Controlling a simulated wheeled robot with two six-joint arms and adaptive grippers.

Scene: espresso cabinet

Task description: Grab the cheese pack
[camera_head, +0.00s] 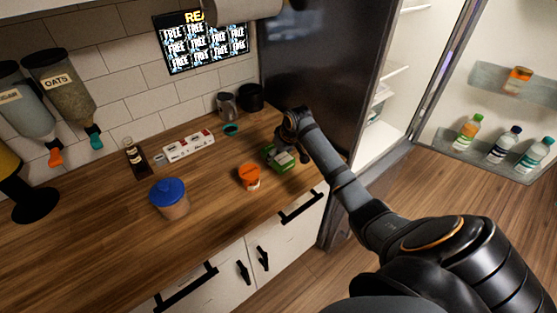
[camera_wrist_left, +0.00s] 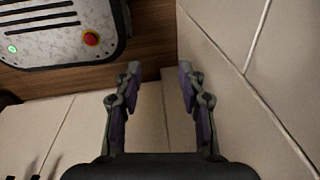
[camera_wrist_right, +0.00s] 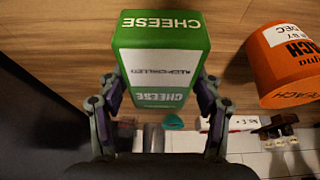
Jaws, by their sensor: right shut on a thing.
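The green and white cheese pack (camera_head: 279,159) is on the wooden counter, near the front edge, in the head view. In the right wrist view the cheese pack (camera_wrist_right: 160,34) is between the fingers of my right gripper (camera_wrist_right: 156,100), with its "CHEESE" lettering showing. My right gripper (camera_head: 293,150) is shut on the pack. In the head view the arm hides part of the pack. My left gripper (camera_wrist_left: 160,75) is open and empty in the left wrist view, its two fingers apart; it is not in the head view.
An orange tub (camera_head: 249,177) stands just left of the pack. A blue-lidded container (camera_head: 169,198), a white box (camera_head: 189,146) and a dark bottle (camera_head: 136,157) stand farther left. A dark fridge (camera_head: 320,60) with its door open stands at right. Door shelves hold several bottles.

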